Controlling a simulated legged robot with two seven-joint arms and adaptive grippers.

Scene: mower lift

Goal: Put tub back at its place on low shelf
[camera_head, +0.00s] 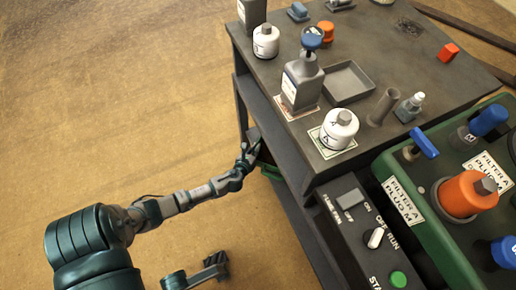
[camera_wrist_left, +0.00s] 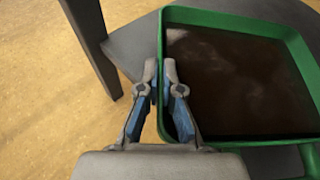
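A green tub (camera_wrist_left: 235,18) with dark brown contents fills the right of the left wrist view. In the head view only a small green part of the tub (camera_head: 270,172) shows under the bench top. My left gripper (camera_head: 252,147) reaches in at the bench's left side. In the wrist view its two fingers (camera_wrist_left: 160,68) straddle the tub's left wall, one inside and one outside, closed on it. The tub is over the grey low shelf (camera_wrist_left: 135,40); I cannot tell whether it rests there. A dark part of my right arm, probably its gripper (camera_head: 215,266), shows at the bottom; its fingers are unclear.
A bench leg (camera_wrist_left: 92,45) stands left of the tub. The bench top (camera_head: 365,60) above carries bottles and a grey tray (camera_head: 348,84). A green machine (camera_head: 440,240) with a switch panel (camera_head: 355,215) is at right. The floor at left is clear.

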